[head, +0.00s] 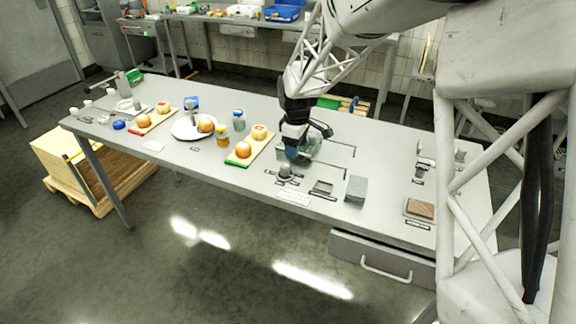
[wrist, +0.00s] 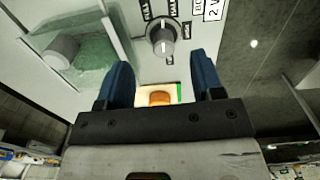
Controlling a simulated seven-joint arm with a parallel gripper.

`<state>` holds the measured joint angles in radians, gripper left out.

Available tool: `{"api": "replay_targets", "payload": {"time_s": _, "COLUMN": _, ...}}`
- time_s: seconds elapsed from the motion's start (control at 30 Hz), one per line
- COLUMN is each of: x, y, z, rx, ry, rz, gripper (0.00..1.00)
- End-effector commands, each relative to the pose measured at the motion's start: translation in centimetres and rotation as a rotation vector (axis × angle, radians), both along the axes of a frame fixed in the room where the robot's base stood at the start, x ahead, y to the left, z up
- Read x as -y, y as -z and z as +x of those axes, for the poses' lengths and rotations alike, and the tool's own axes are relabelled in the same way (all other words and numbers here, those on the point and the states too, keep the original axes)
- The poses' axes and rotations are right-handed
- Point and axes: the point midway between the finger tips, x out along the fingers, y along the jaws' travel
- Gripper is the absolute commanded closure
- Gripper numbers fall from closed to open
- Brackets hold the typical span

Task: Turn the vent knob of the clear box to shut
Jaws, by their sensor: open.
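The clear box (head: 311,147) stands on the table, partly hidden behind my gripper. In the wrist view the clear greenish box (wrist: 95,50) is at the upper left, with a grey round knob (wrist: 62,50) on it. I cannot tell which way that knob is set. A separate grey dial (head: 285,171) with printed labels sits on the table in front of the box; it also shows in the wrist view (wrist: 162,38), beyond the fingertips. My gripper (head: 292,154) is open and empty, its blue fingers (wrist: 163,65) apart, touching neither knob as far as I see.
A green-edged board (head: 236,160) with two cheese wheels lies left of the box. A grey block (head: 356,189) and a small dark tray (head: 321,188) stand to the right. Jars (head: 222,136) and a white plate (head: 186,134) are further left. The right table middle is mostly clear.

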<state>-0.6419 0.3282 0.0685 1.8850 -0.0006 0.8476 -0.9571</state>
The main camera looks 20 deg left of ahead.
Motion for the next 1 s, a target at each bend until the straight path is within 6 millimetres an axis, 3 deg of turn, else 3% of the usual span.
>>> {"api": "replay_targets", "payload": {"time_s": 0.1, "x": -2.2, "y": 1.5, "z": 0.1, "rx": -0.007, "ry": -0.05, "rz": -0.005, "gripper": 0.39}}
{"api": "replay_targets", "payload": {"time_s": 0.27, "x": -3.5, "y": 2.3, "z": 0.1, "rx": -0.009, "ry": -0.084, "rz": -0.007, "gripper": 0.39}}
{"api": "replay_targets", "payload": {"time_s": 0.77, "x": -3.7, "y": 2.7, "z": 0.1, "rx": -0.01, "ry": -0.089, "rz": -0.008, "gripper": 0.39}}
{"api": "replay_targets", "payload": {"time_s": 1.0, "x": -3.7, "y": 4.3, "z": 0.1, "rx": -0.011, "ry": -0.088, "rz": -0.008, "gripper": 0.39}}
